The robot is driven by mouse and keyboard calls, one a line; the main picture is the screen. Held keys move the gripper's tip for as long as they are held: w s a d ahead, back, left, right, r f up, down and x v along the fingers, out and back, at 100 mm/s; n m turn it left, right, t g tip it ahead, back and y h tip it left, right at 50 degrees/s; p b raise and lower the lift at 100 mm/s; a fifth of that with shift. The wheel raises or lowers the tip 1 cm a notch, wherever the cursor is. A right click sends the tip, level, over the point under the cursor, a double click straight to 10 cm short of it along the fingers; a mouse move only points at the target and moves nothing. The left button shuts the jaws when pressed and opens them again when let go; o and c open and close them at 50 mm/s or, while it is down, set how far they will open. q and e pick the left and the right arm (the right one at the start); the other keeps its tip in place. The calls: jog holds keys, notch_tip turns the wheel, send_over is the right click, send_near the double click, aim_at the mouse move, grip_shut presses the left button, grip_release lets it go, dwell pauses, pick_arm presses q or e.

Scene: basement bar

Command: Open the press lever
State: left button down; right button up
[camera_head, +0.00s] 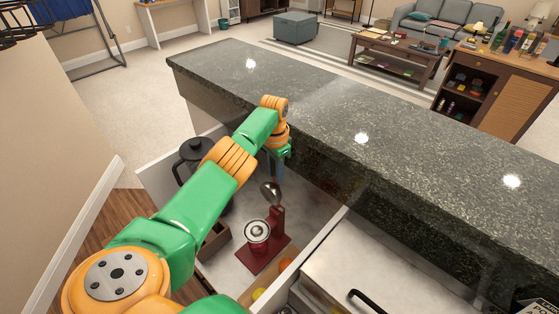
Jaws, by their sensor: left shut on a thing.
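The press (276,228) is a red stand on a flat red base, on the pale lower counter behind the high bar top. It has a round metal cup (257,233) low at its front. A rounded silver part (269,192) sits near its top, at the lever. My left gripper (280,174) comes down over the top of the press, close against the front face of the bar. It is shut on the press lever, which its fingers and wrist largely hide. My right gripper is out of view.
The dark granite bar top (400,130) rises right beside my left wrist. A dark pot (195,152) stands left of the press, partly behind my arm. A wooden box with round fruit (286,264) lies in front of the press. A black handle (365,300) is at lower right.

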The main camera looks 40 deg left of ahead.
pick_arm(q)
jog(key=shift+w+f, duration=0.1)
dwell(0.4)
jog(key=c, duration=0.8)
grip_release()
jog(key=shift+o, duration=0.7)
jog(key=shift+w, duration=0.15)
notch_tip(320, 180, up, 7)
